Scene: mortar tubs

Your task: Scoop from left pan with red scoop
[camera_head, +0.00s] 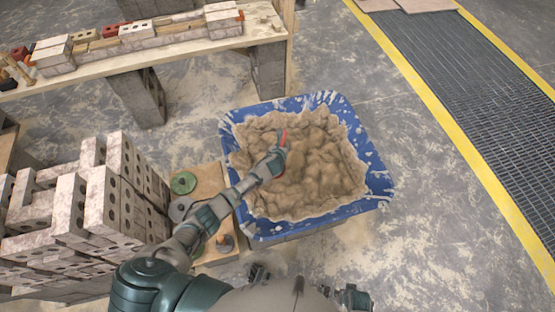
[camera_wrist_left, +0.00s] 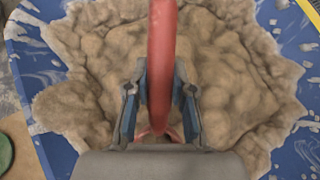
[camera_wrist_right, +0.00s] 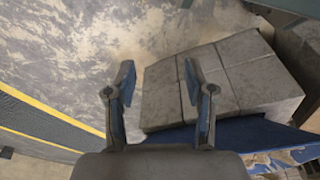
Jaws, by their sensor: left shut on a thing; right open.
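A blue tub (camera_head: 376,172) full of lumpy tan mortar (camera_head: 320,170) stands at the middle of the head view. My left gripper (camera_head: 277,160) is over the mortar, left of the tub's middle. It is shut on the red scoop (camera_head: 284,138), which shows as a thin red piece in the head view. In the left wrist view the red scoop (camera_wrist_left: 162,60) runs up from between the fingers, with mortar behind it. The scoop's far end is out of that view. My right gripper (camera_wrist_right: 160,100) is open and empty, near grey blocks beside the blue tub's edge (camera_wrist_right: 270,135).
Stacked bricks (camera_head: 90,200) stand at the left. A board (camera_head: 214,180) with a green disc (camera_head: 184,183) lies between them and the tub. A plank bench (camera_head: 150,55) with bricks is at the back left. A floor grating (camera_head: 470,100) with yellow edges runs along the right.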

